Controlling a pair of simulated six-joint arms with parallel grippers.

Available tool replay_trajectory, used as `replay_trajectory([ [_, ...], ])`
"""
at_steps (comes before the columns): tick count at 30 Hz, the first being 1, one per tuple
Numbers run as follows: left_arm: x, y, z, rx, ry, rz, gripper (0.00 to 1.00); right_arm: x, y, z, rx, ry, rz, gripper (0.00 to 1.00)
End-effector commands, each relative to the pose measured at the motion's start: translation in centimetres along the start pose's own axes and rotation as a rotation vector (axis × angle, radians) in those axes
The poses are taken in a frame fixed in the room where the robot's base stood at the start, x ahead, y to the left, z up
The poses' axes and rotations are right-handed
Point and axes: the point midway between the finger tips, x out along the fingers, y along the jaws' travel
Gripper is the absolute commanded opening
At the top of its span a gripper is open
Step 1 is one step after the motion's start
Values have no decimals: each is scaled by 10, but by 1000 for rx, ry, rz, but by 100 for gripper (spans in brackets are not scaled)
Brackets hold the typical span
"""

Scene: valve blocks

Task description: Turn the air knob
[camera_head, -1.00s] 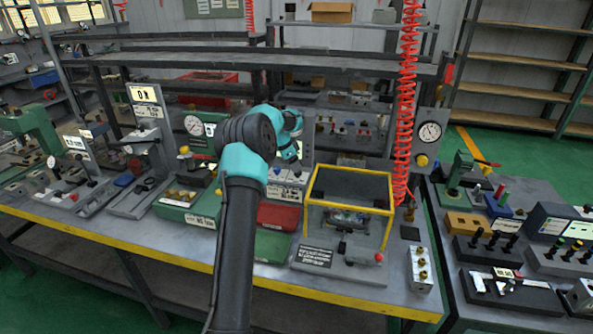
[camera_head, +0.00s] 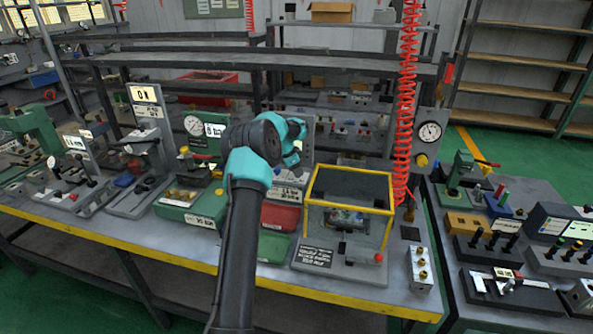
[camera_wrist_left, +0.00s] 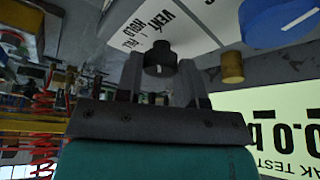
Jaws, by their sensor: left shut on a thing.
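In the left wrist view a round black knob (camera_wrist_left: 160,56) with a white mark stands on a pale panel (camera_wrist_left: 205,12). Upside-down lettering beside it includes VENT and HOLD. My left gripper (camera_wrist_left: 161,72) has one finger on each side of this knob and is shut on it. In the head view my teal left wrist (camera_head: 290,140) is over the back of the bench, and its fingers and the knob are hidden there. My right gripper is in neither current view.
In the wrist view a blue knob (camera_wrist_left: 275,22), a brass fitting (camera_wrist_left: 232,68) and a lit display (camera_wrist_left: 285,120) are close to the gripper. In the head view a yellow-framed box (camera_head: 350,172) and a red coiled hose (camera_head: 407,100) stand to the right.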

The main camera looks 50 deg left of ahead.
Motion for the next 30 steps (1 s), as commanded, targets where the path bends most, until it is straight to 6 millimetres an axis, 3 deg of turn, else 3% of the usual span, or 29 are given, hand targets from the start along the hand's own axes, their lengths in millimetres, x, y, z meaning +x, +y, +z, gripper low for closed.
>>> replay_trajectory([
  [5,0,0,0,0,0,1,12,0,0,0,0,0,0,43],
  [17,0,1,0,-55,-1,-22,12,0,0,0,0,0,0,43],
  [30,0,3,-1,-325,-1,-133,12,0,0,0,0,0,0,43],
])
